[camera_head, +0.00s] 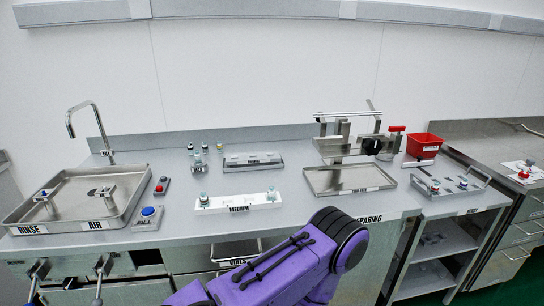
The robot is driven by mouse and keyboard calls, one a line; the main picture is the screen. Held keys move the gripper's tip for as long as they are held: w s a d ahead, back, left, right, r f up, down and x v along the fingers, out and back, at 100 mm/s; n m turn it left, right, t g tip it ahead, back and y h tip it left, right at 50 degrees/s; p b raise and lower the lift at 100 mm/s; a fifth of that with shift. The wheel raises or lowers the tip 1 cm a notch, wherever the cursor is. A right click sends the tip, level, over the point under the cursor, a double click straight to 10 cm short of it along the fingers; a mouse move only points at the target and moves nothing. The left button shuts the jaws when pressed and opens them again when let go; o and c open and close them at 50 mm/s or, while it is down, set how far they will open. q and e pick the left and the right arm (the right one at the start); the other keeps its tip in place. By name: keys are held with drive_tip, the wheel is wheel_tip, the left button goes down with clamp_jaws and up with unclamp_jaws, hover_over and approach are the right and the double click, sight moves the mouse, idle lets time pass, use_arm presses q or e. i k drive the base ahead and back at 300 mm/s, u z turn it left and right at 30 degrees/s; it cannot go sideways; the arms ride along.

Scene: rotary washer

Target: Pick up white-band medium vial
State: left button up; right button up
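A white rack labelled MEDIUM (238,203) stands on the counter left of centre. A small vial with a teal top (203,199) stands at its left end, and another vial (271,194) stands at its right end. Their bands are too small to tell apart, so I cannot tell which is the white-band one. A few more small vials (197,163) stand on the counter behind the rack. My purple arm shows at the bottom centre, in front of the counter. Neither gripper can be made out.
A sink tray labelled RINSE and AIR (75,228) is at the left, with a faucet (84,122) behind it. A grey rack (252,161) is behind the white rack. A metal tray (348,179), a red bin (424,144) and a metal stand (450,184) are to the right.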

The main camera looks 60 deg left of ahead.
sight(197, 158)
drive_tip(key=z, duration=0.25)
drive_tip(key=k, duration=0.95)
drive_tip(key=u, duration=1.15)
